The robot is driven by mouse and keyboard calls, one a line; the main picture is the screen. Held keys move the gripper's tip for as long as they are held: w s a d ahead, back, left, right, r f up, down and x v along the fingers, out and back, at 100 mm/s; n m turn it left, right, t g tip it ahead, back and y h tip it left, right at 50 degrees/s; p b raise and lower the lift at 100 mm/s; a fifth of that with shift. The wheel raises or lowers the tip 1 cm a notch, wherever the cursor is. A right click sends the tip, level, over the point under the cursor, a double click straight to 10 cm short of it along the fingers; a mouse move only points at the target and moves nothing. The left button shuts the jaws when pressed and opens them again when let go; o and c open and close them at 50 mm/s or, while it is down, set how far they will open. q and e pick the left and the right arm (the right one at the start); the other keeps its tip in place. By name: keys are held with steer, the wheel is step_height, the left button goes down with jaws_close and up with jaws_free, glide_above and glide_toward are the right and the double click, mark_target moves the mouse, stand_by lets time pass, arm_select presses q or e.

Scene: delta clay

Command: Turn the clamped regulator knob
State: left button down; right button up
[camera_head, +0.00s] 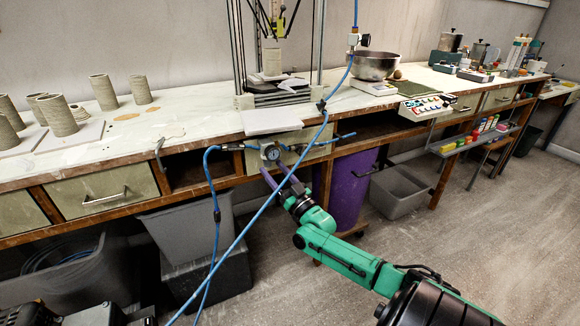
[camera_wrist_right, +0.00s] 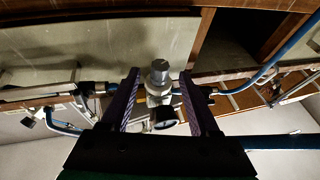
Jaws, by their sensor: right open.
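The regulator with its round gauge (camera_head: 271,152) is fixed under the front edge of the workbench, with blue air hoses on both sides. In the right wrist view its grey knob (camera_wrist_right: 159,72) stands between the fingertips of my right gripper (camera_wrist_right: 161,78), with a visible gap on each side. The gauge (camera_wrist_right: 165,117) shows closer to the palm in that view. My right gripper (camera_head: 277,176) is open, its purple fingers just below and in front of the regulator in the head view. The knob is hard to make out there. My left gripper is not in view.
A blue hose (camera_head: 248,221) crosses in front of the bench near my right gripper. A purple bin (camera_head: 350,190) stands behind my right arm. Grey tubs (camera_head: 187,228) sit under the bench at left.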

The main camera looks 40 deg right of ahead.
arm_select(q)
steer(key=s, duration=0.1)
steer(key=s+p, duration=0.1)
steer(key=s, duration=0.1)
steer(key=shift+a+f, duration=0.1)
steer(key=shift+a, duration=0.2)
arm_select(e)
steer(key=v, duration=1.2)
steer(key=shift+s, duration=0.15)
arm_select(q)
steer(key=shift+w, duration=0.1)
arm_select(e)
steer(key=shift+f, duration=0.1)
